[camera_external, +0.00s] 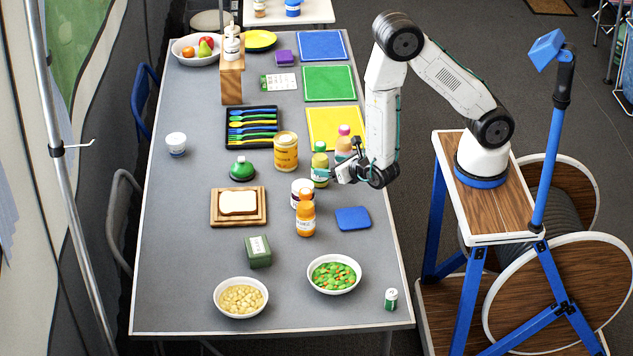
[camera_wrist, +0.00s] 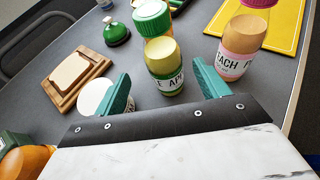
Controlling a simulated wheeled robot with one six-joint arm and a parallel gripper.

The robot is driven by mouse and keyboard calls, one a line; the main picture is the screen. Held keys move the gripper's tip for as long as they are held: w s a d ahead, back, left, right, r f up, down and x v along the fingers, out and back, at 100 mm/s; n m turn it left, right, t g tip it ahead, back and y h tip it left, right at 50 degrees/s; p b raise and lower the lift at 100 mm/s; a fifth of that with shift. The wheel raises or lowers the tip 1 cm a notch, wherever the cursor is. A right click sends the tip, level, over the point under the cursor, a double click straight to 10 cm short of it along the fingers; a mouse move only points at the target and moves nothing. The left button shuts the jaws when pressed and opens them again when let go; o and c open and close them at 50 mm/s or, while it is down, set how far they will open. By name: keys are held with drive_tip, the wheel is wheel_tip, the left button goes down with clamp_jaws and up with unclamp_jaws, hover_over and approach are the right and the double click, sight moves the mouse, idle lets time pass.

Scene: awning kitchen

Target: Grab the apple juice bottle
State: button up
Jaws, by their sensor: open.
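The apple juice bottle (camera_external: 320,168) stands upright on the grey table, with a green cap and a pale label. In the wrist view the bottle (camera_wrist: 163,68) shows part of its lettering and lies between the lines of my two teal fingers, just beyond their tips. My gripper (camera_external: 345,174) is open and empty, low over the table at the bottle's right side. In the wrist view my gripper (camera_wrist: 160,84) has its fingers spread wide, with a gap to the bottle. Whether either finger touches it cannot be told.
A pink-capped peach bottle (camera_wrist: 235,50) stands close to the right finger. A white-lidded jar (camera_external: 302,190) and an orange bottle (camera_external: 305,215) stand nearer the front. A blue mat (camera_external: 353,218) lies at the right.

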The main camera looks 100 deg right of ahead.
sight(316, 164)
drive_tip(key=shift+f, duration=0.55)
drive_tip(key=shift+w+d+f, duration=0.1)
drive_tip(key=shift+d+f, duration=0.1)
drive_tip(key=shift+f, duration=0.05)
drive_tip(key=x, duration=0.7)
drive_tip(key=shift+d+r, duration=0.1)
drive_tip(key=shift+d, duration=0.2)
drive_tip(key=c, duration=1.3)
drive_tip(key=shift+c, duration=0.2)
drive_tip(key=shift+r, duration=0.2)
